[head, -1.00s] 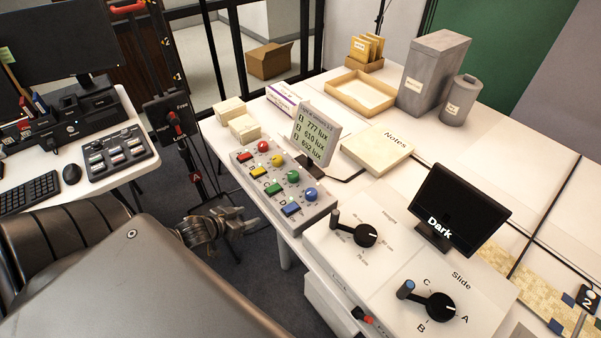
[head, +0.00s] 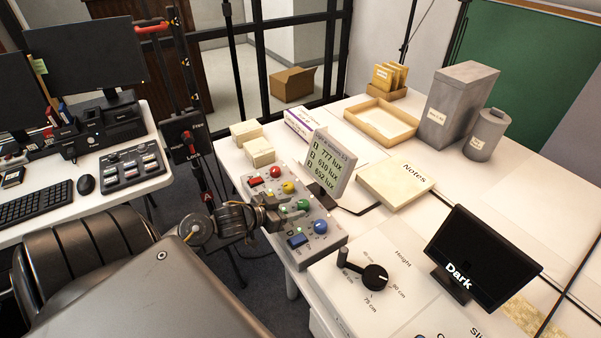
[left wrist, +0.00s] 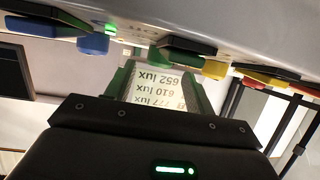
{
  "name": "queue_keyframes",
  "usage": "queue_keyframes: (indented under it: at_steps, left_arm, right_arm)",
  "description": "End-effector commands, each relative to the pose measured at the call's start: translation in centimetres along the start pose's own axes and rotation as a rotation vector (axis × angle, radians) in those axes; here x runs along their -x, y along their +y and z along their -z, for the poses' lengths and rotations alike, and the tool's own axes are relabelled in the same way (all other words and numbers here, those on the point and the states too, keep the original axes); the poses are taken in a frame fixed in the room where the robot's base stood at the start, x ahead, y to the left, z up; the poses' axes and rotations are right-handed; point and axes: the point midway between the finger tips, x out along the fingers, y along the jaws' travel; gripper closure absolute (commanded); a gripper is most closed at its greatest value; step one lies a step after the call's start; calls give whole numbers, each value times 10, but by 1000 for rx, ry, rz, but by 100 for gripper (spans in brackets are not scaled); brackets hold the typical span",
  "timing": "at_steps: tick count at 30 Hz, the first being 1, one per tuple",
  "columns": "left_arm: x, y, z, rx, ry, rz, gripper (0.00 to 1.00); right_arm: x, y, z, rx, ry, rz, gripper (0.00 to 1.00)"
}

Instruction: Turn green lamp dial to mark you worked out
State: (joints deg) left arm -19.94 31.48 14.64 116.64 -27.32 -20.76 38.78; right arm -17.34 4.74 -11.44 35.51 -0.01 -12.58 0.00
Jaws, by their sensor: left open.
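The grey lamp panel (head: 332,243) stands along the table's near-left edge with red, yellow, green and blue dials. The green lamp dial (head: 303,205) is partly covered by my left gripper (head: 289,211), whose fingertips are right beside it. The left gripper is open; I cannot tell whether it touches the dial. In the left wrist view, the green dial (left wrist: 155,57) lies ahead between the two fingers, with the panel along the top. The lux display (head: 329,160) stands behind the panel and reads 777, 610 and 652 lux. My right gripper is not in view.
The blue dial (head: 320,228) and yellow dial (head: 288,187) sit close on either side. A height dial (head: 375,278) and a screen reading "Dark" (head: 487,250) are nearer right. A Notes pad (head: 396,184) lies behind. Small boxes (head: 259,152) stand beyond the panel.

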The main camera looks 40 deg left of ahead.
Motion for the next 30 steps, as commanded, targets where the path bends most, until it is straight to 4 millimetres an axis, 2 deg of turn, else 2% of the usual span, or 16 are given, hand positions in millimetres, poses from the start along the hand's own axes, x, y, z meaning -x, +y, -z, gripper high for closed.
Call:
queue_keyframes:
  at_steps: [3,9,19,27,30]
  left_arm:
    - [-19,0,1,1,1,1,46]
    - [-37,0,0,0,0,1,46]
    - [-40,0,-1,0,-2,1,46]
    - [-40,0,0,0,-1,1,80]
    - [-40,0,0,0,-1,1,90]
  right_arm:
    - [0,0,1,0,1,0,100]
    - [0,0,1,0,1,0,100]
    - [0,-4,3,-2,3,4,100]
    - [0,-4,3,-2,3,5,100]
    - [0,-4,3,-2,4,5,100]
